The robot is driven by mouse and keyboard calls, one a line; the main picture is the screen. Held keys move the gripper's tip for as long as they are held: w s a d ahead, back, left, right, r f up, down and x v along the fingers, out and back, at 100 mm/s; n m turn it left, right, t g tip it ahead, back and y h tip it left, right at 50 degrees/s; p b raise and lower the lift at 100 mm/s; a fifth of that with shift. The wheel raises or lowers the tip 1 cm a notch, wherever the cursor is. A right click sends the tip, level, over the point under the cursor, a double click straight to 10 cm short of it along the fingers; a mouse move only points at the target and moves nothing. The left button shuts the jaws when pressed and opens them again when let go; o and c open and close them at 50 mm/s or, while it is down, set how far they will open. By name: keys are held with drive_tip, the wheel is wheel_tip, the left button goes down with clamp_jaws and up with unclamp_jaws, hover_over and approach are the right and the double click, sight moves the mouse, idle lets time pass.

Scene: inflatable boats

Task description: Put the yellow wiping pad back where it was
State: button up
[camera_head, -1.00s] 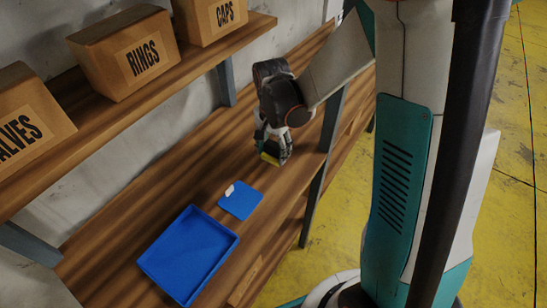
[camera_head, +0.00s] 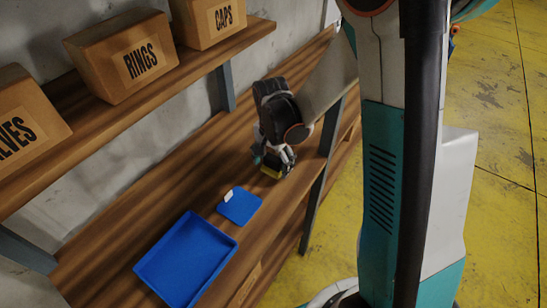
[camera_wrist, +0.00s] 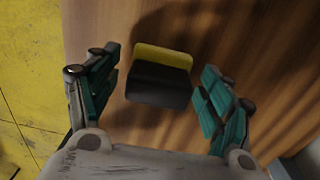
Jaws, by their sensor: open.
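The yellow wiping pad (camera_head: 271,172) is at the wooden table's front edge side, right below my gripper (camera_head: 273,160) in the head view. In the wrist view the pad (camera_wrist: 163,56) shows a yellow strip with a dark block (camera_wrist: 158,86) over it. It lies between the two teal fingers of my gripper (camera_wrist: 160,72), with a visible gap on both sides. The fingers are open. The pad appears to rest on the wood. In the head view my gripper hides part of the pad.
A blue mat (camera_head: 246,208) with a white piece (camera_head: 228,196) on it lies nearer than the pad, and an empty blue tray (camera_head: 222,232) nearer still. Boxes marked RINGS (camera_head: 112,75) and CAPS (camera_head: 195,30) stand on the shelf above.

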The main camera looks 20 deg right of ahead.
sight(272, 158)
wheel_tip(272, 158, up, 12)
drive_tip(key=p, duration=0.3)
drive_tip(key=s+r+n+t, duration=0.7)
drive_tip(key=s+r+n, duration=0.3)
drive_tip(key=s, duration=0.5)
drive_tip(key=shift+r+n, duration=0.4)
drive_tip(key=shift+r, duration=0.75)
idle(1.0)
